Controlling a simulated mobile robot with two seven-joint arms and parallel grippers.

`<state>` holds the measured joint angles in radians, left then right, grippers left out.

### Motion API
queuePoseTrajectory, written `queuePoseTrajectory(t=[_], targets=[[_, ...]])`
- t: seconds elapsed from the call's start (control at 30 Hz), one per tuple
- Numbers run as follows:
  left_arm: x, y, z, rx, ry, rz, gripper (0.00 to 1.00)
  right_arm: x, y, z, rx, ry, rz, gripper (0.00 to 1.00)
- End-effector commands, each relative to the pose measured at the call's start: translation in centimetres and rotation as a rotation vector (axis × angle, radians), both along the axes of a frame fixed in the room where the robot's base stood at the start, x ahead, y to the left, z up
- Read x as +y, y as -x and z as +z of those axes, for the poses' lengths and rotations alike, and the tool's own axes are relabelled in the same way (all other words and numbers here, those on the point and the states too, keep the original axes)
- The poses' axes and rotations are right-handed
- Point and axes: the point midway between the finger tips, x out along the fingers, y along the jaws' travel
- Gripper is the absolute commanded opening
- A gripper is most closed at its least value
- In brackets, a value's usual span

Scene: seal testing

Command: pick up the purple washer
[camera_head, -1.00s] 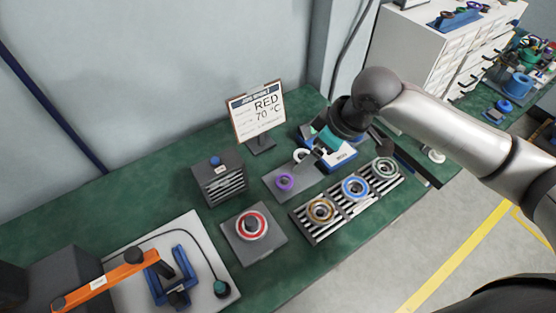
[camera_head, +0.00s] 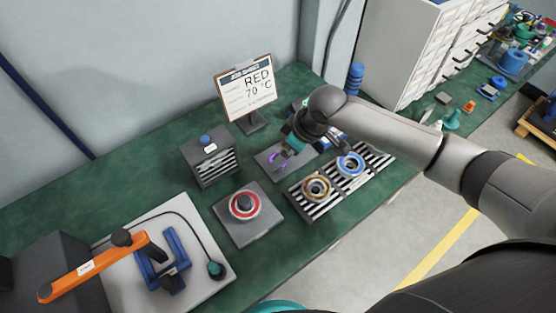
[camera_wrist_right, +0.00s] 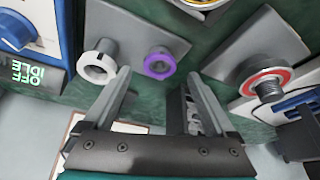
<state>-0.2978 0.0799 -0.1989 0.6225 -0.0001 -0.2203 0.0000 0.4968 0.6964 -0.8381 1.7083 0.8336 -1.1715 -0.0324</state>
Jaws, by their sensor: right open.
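The purple washer (camera_head: 277,160) sits on a grey plate (camera_head: 265,149) on the green bench, partly hidden by my right gripper. In the right wrist view the purple washer (camera_wrist_right: 149,69) is around a short grey peg, straight ahead of the fingers. My left gripper is not in view.
A white washer (camera_wrist_right: 96,75) is on a peg left of the purple one. A red-and-white ringed fixture (camera_head: 244,216) stands front left. A striped rack (camera_head: 334,182) holds bronze and blue rings. A sign (camera_head: 246,90) stands behind. A slatted box (camera_head: 209,158) is at left.

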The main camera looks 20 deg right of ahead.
Motion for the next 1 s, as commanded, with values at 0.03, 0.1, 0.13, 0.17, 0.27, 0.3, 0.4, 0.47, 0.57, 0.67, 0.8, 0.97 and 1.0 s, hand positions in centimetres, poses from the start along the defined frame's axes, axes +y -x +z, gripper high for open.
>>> queuePoseTrajectory(t=[0.03,0.1,0.13,0.17,0.27,0.3,0.4,0.47,0.57,0.67,0.8,0.97,1.0], targets=[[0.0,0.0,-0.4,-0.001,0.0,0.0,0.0,0.2,-0.2,-0.9,0.002,0.0,-0.001,0.91],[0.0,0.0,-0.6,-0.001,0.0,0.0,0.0,0.4,-0.4,-1.5,-0.001,0.001,0.0,0.91],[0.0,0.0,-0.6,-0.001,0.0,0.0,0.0,0.4,-0.5,-1.7,-0.001,0.0,0.0,0.91],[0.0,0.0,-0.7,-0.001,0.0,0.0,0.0,0.5,-0.6,-1.9,-0.002,0.001,0.0,0.91],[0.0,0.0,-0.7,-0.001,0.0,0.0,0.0,0.5,-0.6,-2.1,-0.002,0.002,0.0,0.91],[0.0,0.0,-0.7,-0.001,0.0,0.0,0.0,0.5,-0.6,-2.0,-0.002,0.002,0.0,0.91],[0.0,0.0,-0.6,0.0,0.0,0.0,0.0,0.5,-0.6,-2.0,-0.002,0.002,0.0,0.91],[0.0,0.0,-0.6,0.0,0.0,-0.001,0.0,0.5,-0.6,-2.0,-0.002,0.002,0.0,0.87],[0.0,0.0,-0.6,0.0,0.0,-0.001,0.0,0.5,-0.6,-2.0,-0.002,0.002,0.0,0.76],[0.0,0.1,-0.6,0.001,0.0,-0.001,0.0,0.5,-0.6,-2.0,-0.002,0.002,0.0,0.65],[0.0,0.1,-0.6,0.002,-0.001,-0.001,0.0,0.5,-0.6,-2.0,-0.002,0.002,0.0,0.49],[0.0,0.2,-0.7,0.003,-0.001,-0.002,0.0,0.5,-0.6,-2.0,-0.002,0.002,0.0,0.31],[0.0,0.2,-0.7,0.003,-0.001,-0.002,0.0,0.5,-0.6,-2.0,-0.002,0.002,0.0,0.26]])
